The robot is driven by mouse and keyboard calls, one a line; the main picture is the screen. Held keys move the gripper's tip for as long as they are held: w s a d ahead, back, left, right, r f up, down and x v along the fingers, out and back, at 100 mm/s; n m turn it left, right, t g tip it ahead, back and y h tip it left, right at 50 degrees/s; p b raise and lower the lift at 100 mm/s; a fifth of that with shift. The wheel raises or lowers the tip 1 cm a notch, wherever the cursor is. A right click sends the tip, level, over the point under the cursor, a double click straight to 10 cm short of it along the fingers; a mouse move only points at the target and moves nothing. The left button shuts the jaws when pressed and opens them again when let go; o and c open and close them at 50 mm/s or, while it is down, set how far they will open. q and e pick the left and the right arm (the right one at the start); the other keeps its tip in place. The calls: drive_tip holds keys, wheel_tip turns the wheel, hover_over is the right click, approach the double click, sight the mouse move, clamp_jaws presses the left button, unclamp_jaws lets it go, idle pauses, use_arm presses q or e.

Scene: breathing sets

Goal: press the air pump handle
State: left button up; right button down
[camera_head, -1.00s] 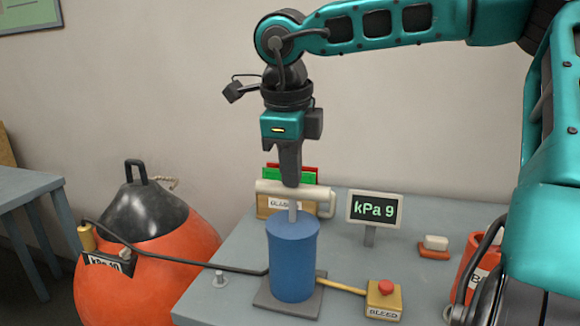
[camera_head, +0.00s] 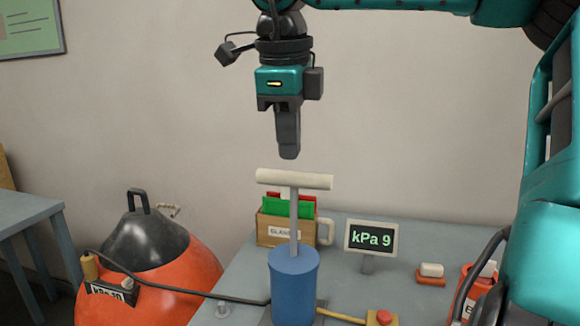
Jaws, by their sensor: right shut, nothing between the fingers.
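The air pump is a blue cylinder (camera_head: 293,288) on a grey base plate, with a grey rod rising out of it. Its cream T-shaped handle (camera_head: 294,180) stands raised well above the cylinder. My right gripper (camera_head: 289,156) is shut and empty, pointing straight down just above the handle, with a small gap between them. My left gripper is not in view. A display (camera_head: 371,238) behind the pump reads "kPa 9".
A yellow bleed box with a red button (camera_head: 383,317) joins the pump by a yellow tube. A black hose runs left to a large orange buoy (camera_head: 150,285) with a gauge. A wooden box (camera_head: 272,230) with coloured cards stands behind the pump.

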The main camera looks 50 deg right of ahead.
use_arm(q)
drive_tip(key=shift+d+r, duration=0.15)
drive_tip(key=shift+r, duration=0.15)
use_arm(e)
drive_tip(key=shift+v, duration=1)
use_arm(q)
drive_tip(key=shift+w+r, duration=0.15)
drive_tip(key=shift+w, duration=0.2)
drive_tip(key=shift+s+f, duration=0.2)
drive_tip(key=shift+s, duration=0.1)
use_arm(e)
drive_tip(key=shift+a, duration=0.1)
